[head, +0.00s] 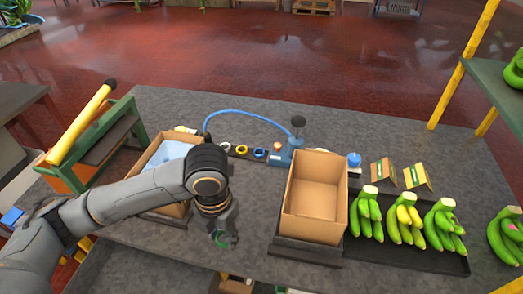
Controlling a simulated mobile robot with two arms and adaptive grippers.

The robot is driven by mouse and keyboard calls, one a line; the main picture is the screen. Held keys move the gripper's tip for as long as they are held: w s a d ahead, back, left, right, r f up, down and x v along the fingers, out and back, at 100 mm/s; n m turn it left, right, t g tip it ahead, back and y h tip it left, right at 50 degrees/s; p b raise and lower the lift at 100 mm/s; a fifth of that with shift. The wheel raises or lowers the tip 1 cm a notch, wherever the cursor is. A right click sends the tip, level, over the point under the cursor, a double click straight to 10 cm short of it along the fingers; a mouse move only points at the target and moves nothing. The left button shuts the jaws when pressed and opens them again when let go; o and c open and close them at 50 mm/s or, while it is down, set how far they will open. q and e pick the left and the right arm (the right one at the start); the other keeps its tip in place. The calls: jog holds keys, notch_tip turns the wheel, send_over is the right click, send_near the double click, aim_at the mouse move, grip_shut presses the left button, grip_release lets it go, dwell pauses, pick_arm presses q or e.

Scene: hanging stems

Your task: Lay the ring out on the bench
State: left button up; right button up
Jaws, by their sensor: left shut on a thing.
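My left gripper (222,232) points down over the grey bench (255,208), left of the open cardboard box. It is shut on a small green ring (228,241), which shows at its fingertips. The fingers and wrist hide part of the ring, and I cannot tell whether the ring touches the bench. Small rings stand in a row behind: a white one (226,147), a yellow one (241,149) and a blue one (259,153). My right gripper is not in view.
An empty cardboard box (316,197) stands right of the gripper. Another box (150,153) with blue lining is partly behind my left arm. Banana bunches (405,222) lie on a dark tray at right. A blue device (286,153) with a hose stands behind. Bench between the boxes is clear.

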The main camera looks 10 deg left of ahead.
pick_arm(q)
jog(key=p, duration=0.3)
send_over(243, 219)
jog(key=s, duration=0.1)
notch_tip(243, 219, down, 8)
jog(key=shift+s+f, duration=0.1)
jog(key=shift+f, duration=0.05)
jog(key=shift+w+f+p, duration=0.35)
jog(key=shift+w+f, duration=0.2)
jog(key=shift+f, duration=0.1)
notch_tip(243, 219, down, 2)
jog(key=shift+f, duration=0.65)
jog(key=o, duration=0.8)
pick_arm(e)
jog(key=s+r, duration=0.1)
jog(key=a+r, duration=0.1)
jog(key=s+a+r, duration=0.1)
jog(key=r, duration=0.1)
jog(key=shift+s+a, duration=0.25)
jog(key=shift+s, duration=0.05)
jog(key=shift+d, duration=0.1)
